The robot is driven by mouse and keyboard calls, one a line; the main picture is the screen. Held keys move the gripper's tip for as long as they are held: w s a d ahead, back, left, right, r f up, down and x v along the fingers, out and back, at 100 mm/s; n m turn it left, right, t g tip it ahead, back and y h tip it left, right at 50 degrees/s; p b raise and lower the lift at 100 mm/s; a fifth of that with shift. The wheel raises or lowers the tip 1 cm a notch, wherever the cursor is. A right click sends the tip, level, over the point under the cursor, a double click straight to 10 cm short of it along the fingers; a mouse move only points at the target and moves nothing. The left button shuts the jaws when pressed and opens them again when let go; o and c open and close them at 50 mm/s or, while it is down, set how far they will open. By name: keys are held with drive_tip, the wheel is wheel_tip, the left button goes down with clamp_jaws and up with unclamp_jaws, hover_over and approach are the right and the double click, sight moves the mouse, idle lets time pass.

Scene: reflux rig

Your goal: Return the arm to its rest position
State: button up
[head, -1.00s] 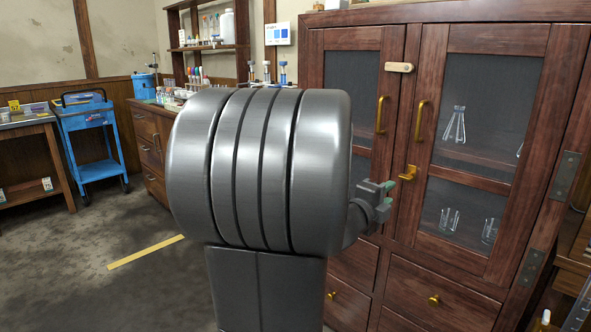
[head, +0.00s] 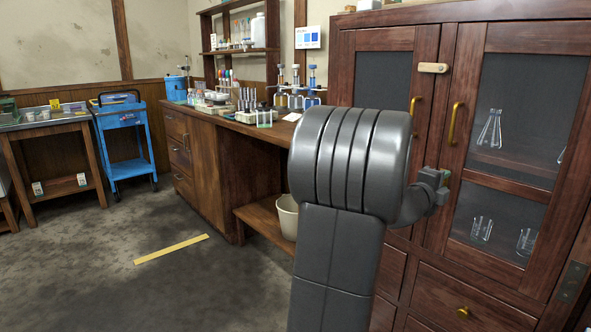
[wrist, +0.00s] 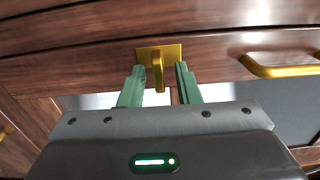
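My gripper (head: 436,187) is in front of the cabinet doors, at the end of my grey arm. In the wrist view its two green fingers (wrist: 160,70) are apart with nothing gripped. A brass latch (wrist: 172,52) on the dark red wood shows between and just beyond the fingertips; its lever hangs between them in the picture. I cannot tell whether they touch. In the head view the latch is hidden by the gripper. The arm is bent, with its big grey joint in front of the cabinet.
The glass-fronted cabinet (head: 467,60) holds clear flasks (head: 490,128) and has brass handles (head: 453,123). A wooden bench (head: 205,150) with bottles stands left of it, a bin (head: 287,217) below. A blue cart (head: 125,145) is farther left. The floor with a yellow strip (head: 171,249) is open.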

drive_tip(key=p+v, duration=0.2)
drive_tip(key=v, duration=1.2)
drive_tip(key=shift+n, duration=0.3)
drive_tip(key=b+x, duration=0.1)
drive_tip(key=x, duration=1.3)
drive_tip(key=shift+w+r, duration=0.1)
drive_tip(key=shift+r, duration=0.1)
drive_tip(key=n+p, duration=0.2)
drive_tip(key=shift+r+n, duration=0.25)
drive_tip(key=shift+n, duration=0.05)
drive_tip(key=n+p, duration=0.2)
drive_tip(key=n, duration=0.1)
drive_tip(key=n+p, duration=0.3)
drive_tip(key=shift+a+r, duration=0.15)
drive_tip(key=shift+r, duration=0.05)
drive_tip(key=n+p, duration=0.1)
drive_tip(key=n, duration=0.1)
drive_tip(key=n+p, duration=0.4)
drive_tip(key=shift+w+a+r, duration=0.15)
drive_tip(key=shift+w, duration=0.1)
drive_tip(key=shift+n+p, duration=0.9)
drive_tip(key=shift+n, duration=0.1)
drive_tip(key=shift+w+a+f+n, duration=0.1)
drive_tip(key=shift+f+n, duration=0.15)
drive_tip(key=shift+n, duration=0.05)
